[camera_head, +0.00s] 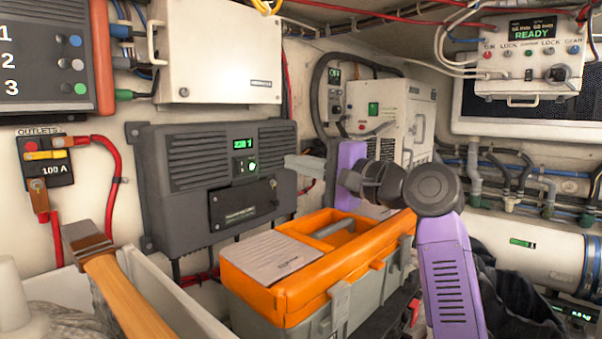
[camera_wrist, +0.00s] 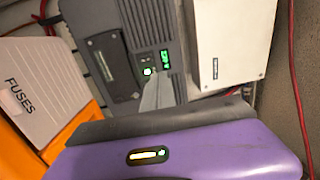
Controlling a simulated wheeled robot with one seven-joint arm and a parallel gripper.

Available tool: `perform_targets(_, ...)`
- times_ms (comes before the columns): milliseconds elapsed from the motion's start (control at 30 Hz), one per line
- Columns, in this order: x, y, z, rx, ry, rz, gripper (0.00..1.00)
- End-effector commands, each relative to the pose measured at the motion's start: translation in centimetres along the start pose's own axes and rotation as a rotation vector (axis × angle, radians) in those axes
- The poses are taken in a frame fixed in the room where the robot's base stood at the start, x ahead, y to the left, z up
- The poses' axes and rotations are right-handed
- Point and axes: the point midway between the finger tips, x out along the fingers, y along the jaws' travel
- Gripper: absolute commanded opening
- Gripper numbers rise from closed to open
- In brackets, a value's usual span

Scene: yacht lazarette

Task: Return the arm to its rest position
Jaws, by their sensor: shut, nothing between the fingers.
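My arm is purple with dark grey joints, and it rises from the lower right in the head view. My gripper (camera_head: 291,161) is shut and empty, its pale fingers pointing left toward the dark grey wall unit (camera_head: 180,204) with a green display. The wrist view shows the closed fingers (camera_wrist: 158,82) in front of that unit's lit green button (camera_wrist: 148,71). I cannot tell whether the fingertips touch the unit. The gripper is above the back of the orange-lidded toolbox (camera_head: 265,308).
A white cabinet (camera_head: 215,50) hangs above the dark unit. A control box (camera_head: 528,50) reading READY hangs at upper right. A wooden-handled tool (camera_head: 130,295) stands at lower left. Red cables (camera_head: 112,190) run along the wall.

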Motion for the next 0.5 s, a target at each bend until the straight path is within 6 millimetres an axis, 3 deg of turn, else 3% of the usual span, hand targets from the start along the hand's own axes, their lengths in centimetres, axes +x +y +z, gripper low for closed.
perform_targets(100,0.0,-0.9,-0.8,-0.07,0.035,-0.036,0.0)
perform_targets(267,-1.6,-4.5,-2.9,-0.297,0.191,-0.141,0.0)
perform_targets(500,-5.5,0.0,-5.3,-0.529,0.416,-0.16,0.0)
